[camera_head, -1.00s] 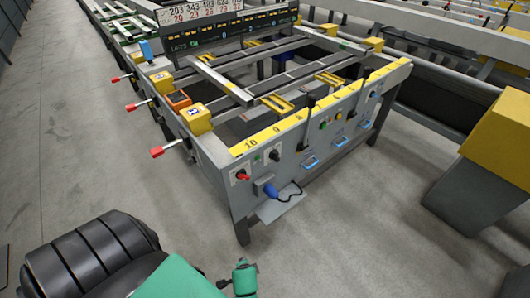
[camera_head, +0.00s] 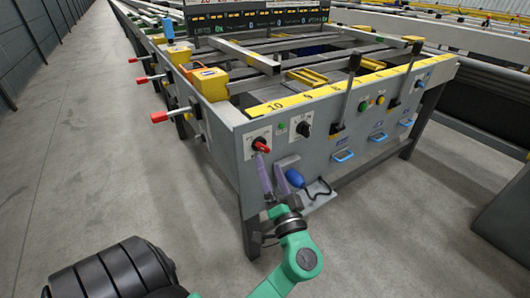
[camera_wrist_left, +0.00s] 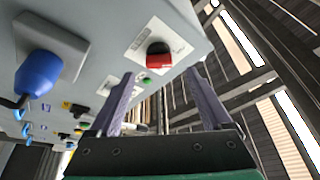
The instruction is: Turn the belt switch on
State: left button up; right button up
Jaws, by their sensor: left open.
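A red-handled rotary switch (camera_head: 261,145) sits on a white plate at the left end of the grey front panel. It also shows in the left wrist view (camera_wrist_left: 158,55), just beyond the fingertips. A black rotary knob (camera_head: 305,129) is on its own white plate to the right; I cannot read which label names the belt. My left gripper (camera_head: 272,162) is open and empty, just below the red-handled switch. In the left wrist view its two purple-grey fingers (camera_wrist_left: 161,72) stand apart with the switch in line with the gap. My right gripper is out of view.
A blue plug (camera_head: 294,178) with a black cable sticks out of the panel right of my left gripper. Black levers (camera_head: 347,95) and blue handles (camera_head: 343,156) are farther right. Red-tipped levers (camera_head: 158,117) project from the left side. The floor on the left is clear.

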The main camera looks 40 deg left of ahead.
aim_at(264, 151)
pick_arm(q)
jog(key=x, duration=0.5)
jog(key=shift+w+a, duration=0.2)
jog(key=shift+a, duration=0.05)
grip_shut()
jog(key=shift+p, duration=0.3)
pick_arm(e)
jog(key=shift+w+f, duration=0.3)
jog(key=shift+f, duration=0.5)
